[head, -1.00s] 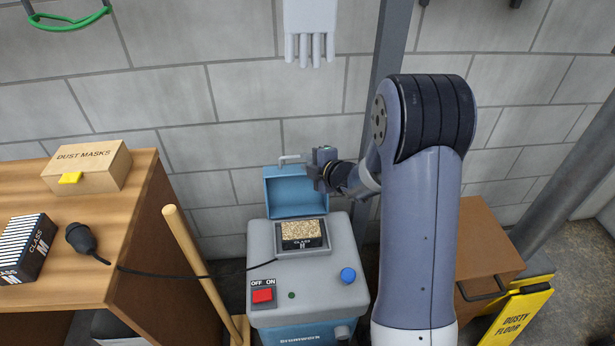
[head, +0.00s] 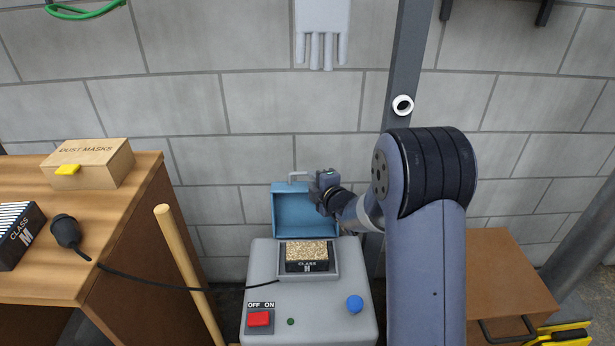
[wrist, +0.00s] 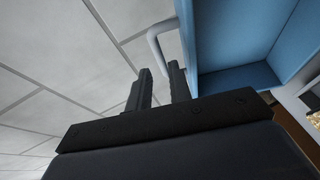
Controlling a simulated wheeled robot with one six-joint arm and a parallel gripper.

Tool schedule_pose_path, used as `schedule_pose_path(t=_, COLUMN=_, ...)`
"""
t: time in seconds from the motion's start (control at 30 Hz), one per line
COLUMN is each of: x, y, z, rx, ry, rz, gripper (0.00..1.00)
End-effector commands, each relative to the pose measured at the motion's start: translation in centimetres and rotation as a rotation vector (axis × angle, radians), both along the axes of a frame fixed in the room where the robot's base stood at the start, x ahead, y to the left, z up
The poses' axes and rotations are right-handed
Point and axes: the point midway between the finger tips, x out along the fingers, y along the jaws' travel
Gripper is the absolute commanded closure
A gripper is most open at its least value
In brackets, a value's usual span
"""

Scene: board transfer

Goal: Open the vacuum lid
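The grey vacuum (head: 263,285) stands on the floor in the middle of the head view. Its blue lid (head: 305,211) stands raised at the back of the body, hinged up against the wall side. The opening shows a filter (head: 306,255) marked CLASS M. A pale handle (head: 298,175) sits on the lid's top edge; it also shows in the wrist view (wrist: 155,42). My gripper (head: 322,191) is at the lid's upper right edge. In the wrist view my gripper's fingers (wrist: 160,78) are parted, with the handle's end close by the right fingertip; contact is unclear.
A wooden bench (head: 130,205) on the left holds a dust mask box (head: 105,165), a filter box and a black plug with a cord. A wooden pole (head: 185,265) leans beside the vacuum. A brown case (head: 505,275) and a yellow sign (head: 565,338) are at right.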

Motion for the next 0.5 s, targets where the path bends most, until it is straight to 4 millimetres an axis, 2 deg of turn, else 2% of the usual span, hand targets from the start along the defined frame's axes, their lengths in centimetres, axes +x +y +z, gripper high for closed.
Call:
schedule_pose_path(t=0.2, x=2.9, y=1.2, z=-0.9, rx=0.0, ry=0.002, rz=0.0, gripper=0.8)
schedule_pose_path(t=0.5, x=4.2, y=1.8, z=-1.2, rx=0.0, ry=0.001, rz=-0.001, gripper=0.8)
